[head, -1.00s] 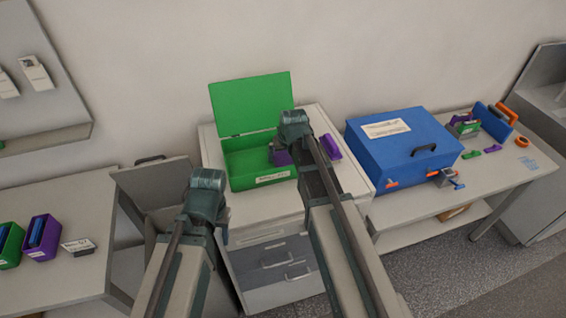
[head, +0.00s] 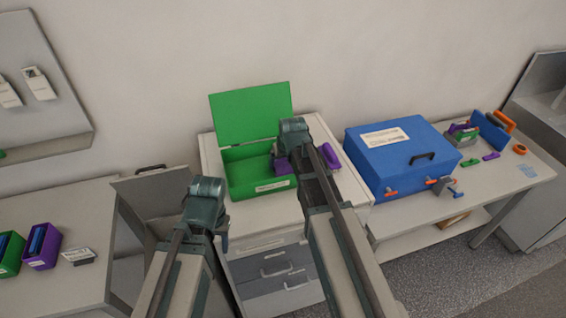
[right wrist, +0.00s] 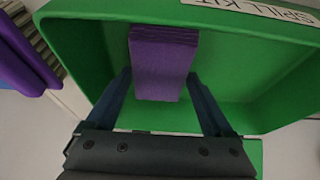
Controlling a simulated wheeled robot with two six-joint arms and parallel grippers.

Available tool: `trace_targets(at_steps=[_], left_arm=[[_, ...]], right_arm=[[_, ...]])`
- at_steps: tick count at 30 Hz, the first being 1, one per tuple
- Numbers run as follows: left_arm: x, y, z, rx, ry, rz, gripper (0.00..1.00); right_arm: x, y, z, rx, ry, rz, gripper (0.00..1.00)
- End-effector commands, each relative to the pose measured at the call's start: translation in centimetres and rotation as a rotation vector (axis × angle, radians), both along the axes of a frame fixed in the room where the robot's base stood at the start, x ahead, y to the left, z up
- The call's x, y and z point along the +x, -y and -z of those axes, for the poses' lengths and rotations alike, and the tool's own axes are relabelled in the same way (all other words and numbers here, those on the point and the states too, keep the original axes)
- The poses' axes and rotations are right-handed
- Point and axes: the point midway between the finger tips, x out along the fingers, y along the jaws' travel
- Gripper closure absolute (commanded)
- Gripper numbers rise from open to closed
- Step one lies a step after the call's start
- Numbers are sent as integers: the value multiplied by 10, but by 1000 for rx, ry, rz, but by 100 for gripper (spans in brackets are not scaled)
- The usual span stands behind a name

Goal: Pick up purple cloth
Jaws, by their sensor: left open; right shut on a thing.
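The purple cloth (right wrist: 163,62) is a folded block inside the open green spill kit box (right wrist: 262,80). In the head view it shows as a small purple patch (head: 281,168) at the box's right side, partly hidden by my right arm. My right gripper (right wrist: 159,80) has one finger on each side of the cloth and is shut on it. The green box (head: 233,187) stands on a cabinet with its lid up at the back. My left gripper (head: 222,240) is left of the cabinet, away from the box, open, with its fingers mostly hidden.
Another purple object (head: 329,156) lies on the cabinet top (head: 345,185) right of the box; its ridged edge shows in the wrist view. A blue case (head: 385,160) stands on the right-hand table. Purple and green bins sit on the left table (head: 90,215).

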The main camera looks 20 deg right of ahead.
Motion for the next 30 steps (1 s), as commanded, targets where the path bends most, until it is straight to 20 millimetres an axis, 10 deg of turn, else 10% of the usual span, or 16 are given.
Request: trace_targets(at_steps=[18,29,30], left_arm=[[0,0,-89,-2,-1,-11,50],[0,0,-92,-1,-2,-9,50],[0,0,-92,-1,-2,-9,50]], right_arm=[[0,0,-89,0,0,0,68],[0,0,-92,0,0,0,68],[0,0,-92,0,0,0,16]])
